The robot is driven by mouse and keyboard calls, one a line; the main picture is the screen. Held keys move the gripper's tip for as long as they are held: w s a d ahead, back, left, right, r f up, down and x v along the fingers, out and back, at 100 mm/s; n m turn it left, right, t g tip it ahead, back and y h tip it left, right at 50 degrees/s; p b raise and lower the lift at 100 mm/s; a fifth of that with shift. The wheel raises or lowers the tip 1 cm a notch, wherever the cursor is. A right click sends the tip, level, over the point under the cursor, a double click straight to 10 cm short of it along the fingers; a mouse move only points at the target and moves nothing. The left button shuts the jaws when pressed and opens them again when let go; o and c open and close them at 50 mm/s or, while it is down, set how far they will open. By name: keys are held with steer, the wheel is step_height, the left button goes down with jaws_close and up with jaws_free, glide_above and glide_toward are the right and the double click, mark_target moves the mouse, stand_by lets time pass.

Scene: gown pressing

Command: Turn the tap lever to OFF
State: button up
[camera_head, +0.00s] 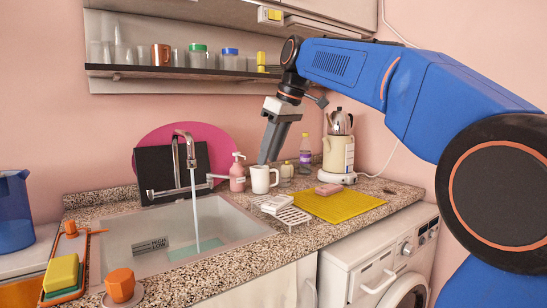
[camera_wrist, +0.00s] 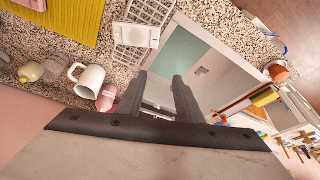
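The chrome tap (camera_head: 191,160) stands at the back of the sink with a tall curved spout. A stream of water (camera_head: 195,215) runs from it into the basin. A metal lever arm (camera_head: 217,176) sticks out to the right of the tap, toward the pink soap bottle; I cannot read an OFF mark. My gripper (camera_head: 266,158) hangs pointing down above the white mug, to the right of the tap and apart from it. In the wrist view my gripper (camera_wrist: 160,77) has its fingers apart with nothing clearly held. The tap is largely hidden there.
The white mug (camera_head: 263,180) and pink soap bottle (camera_head: 238,172) stand close below my gripper. A white rack (camera_head: 287,211), yellow mat (camera_head: 338,205) and kettle (camera_head: 338,150) are to the right. The sink (camera_head: 125,235) lies to the left. A shelf (camera_head: 180,72) hangs above.

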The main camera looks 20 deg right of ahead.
steer(key=shift+s+d+f, duration=0.15)
steer(key=shift+s+f, duration=0.2)
steer(key=shift+s, duration=0.25)
steer(key=shift+w, duration=0.1)
steer(key=w+a+r+n, duration=0.1)
steer(key=w+a+r, duration=0.15)
steer(key=w, duration=0.95)
steer(key=w+a+r+n, duration=0.15)
steer(key=w+r, duration=0.25)
steer(key=w, duration=0.7)
steer(key=shift+m+y, duration=0.25)
steer(key=shift+y, duration=0.05)
steer(key=x, duration=1.7)
steer(key=shift+s+a+f, duration=0.1)
steer(key=shift+f, duration=0.2)
jaws_close()
